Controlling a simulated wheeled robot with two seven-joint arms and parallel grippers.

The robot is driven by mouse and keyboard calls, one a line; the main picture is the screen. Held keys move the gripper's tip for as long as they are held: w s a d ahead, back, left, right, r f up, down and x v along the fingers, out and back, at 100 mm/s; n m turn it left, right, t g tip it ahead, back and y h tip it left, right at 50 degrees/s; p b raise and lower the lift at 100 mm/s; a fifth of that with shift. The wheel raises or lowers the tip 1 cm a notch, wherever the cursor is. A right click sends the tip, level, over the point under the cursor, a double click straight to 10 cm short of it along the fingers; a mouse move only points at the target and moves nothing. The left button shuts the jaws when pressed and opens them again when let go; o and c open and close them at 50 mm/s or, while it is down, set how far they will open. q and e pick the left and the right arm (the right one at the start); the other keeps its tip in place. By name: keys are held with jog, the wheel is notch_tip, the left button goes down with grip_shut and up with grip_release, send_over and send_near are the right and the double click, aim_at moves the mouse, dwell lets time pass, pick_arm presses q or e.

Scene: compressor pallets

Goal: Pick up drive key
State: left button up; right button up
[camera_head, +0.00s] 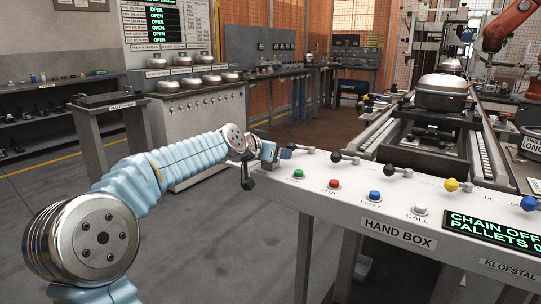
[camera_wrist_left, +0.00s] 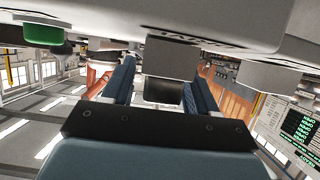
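My left gripper (camera_head: 266,152) is at the left end of the white hand box (camera_head: 350,205) in the head view. In the left wrist view its two blue-padded fingers (camera_wrist_left: 162,80) stand apart. A dark grey block (camera_wrist_left: 163,92) lies between them, close to the right pad, with a small gap on the left. I cannot tell for certain whether this block is the drive key. No drive key is clearly identifiable in the head view, where my wrist and fingers hide that spot. My right gripper is not in view.
The hand box carries green (camera_head: 299,174), red (camera_head: 333,184), blue (camera_head: 374,196) and white (camera_head: 420,209) buttons, plus several knobbed levers behind them. A conveyor with a compressor (camera_head: 442,93) stands beyond. A pallet stand (camera_head: 108,101) is at left. Open floor lies between.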

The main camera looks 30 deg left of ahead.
pick_arm(q)
jog(key=c, duration=0.9)
jog(key=shift+r, duration=0.1)
